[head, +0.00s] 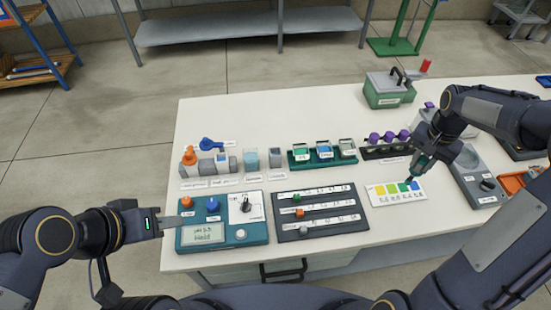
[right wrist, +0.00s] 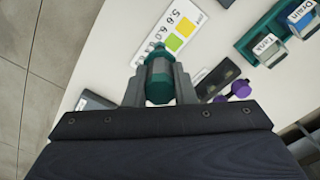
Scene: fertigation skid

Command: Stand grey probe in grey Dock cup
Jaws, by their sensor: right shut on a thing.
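My right gripper (head: 416,172) is shut on a teal, cylinder-like piece (right wrist: 159,80), held over the colour card. The piece looks teal, not grey, and its lower end is partly hidden in the head view. A grey cup (head: 275,158) stands at the back of the table beside a pale blue-grey cup (head: 250,159); their labels are too small to read, so I cannot tell which is the Dock cup. I cannot pick out a separate grey probe. My left gripper (head: 168,222) is beside the teal control box, its fingers seen edge-on.
The colour card (head: 397,198) lies below the right gripper. The teal control box (head: 240,237), a dark slider board (head: 335,226), a green rack (head: 320,163) and purple-capped items (head: 388,137) stand around it. A green box (head: 388,99) is behind. The back left tabletop is clear.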

